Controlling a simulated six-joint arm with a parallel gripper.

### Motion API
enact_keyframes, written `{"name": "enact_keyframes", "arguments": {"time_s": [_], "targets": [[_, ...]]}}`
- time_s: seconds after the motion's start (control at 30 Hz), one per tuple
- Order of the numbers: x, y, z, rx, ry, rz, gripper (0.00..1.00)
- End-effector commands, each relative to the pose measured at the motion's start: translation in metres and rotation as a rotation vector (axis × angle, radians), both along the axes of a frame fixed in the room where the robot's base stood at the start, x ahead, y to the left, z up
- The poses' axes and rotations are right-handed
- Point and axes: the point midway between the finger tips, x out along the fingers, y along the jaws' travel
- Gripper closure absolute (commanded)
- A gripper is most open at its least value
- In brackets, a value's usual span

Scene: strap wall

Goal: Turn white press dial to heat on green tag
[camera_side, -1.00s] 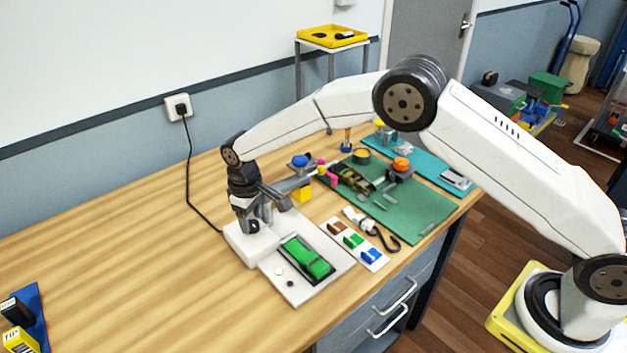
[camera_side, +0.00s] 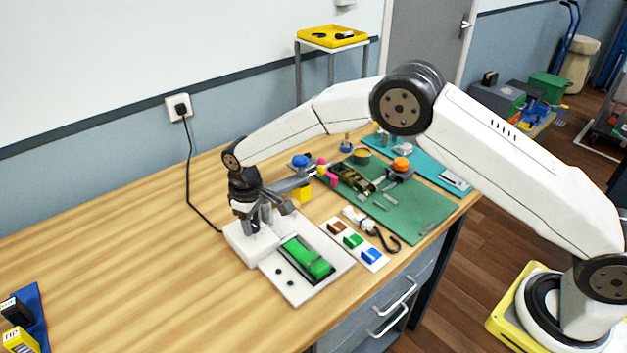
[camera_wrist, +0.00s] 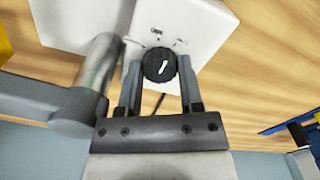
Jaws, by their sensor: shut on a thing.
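The white press (camera_side: 246,244) stands on the wooden table, and its body also shows in the wrist view (camera_wrist: 75,18). Its dial (camera_wrist: 159,65) is a black ridged knob with a white pointer line slanting up and right; small marks, too small to read, lie above it. My gripper (camera_wrist: 159,72) has one finger on each side of the dial and is shut on it. In the side view my gripper (camera_side: 262,220) is over the press and hides the dial. A green tag (camera_side: 308,258) lies in a dark frame on the press's pale base plate (camera_side: 298,293).
A grey cylindrical arm (camera_wrist: 95,80) stands close left of my fingers in the wrist view. A card with brown, green and blue pieces (camera_side: 354,241) lies right of the plate. A green mat (camera_side: 420,212) holds loose items. The table's left is mostly clear.

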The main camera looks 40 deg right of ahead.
Motion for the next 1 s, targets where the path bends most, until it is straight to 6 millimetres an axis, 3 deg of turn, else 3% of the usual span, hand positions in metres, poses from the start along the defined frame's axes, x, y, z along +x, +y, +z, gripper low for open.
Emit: {"name": "enact_keyframes", "arguments": {"time_s": [0.5,0.9,0.93,0.97,1.0], "targets": [[0.0002,0.0001,0.0009,0.000,0.000,0.322,1.00],[0.0003,0.0001,0.0011,0.000,0.000,0.355,1.00],[0.0003,0.0001,0.0011,0.000,0.000,0.355,0.47],[0.0004,0.0002,0.0011,0.000,0.000,0.354,0.38],[0.0004,0.0002,0.0011,0.000,0.000,0.354,0.38]]}}
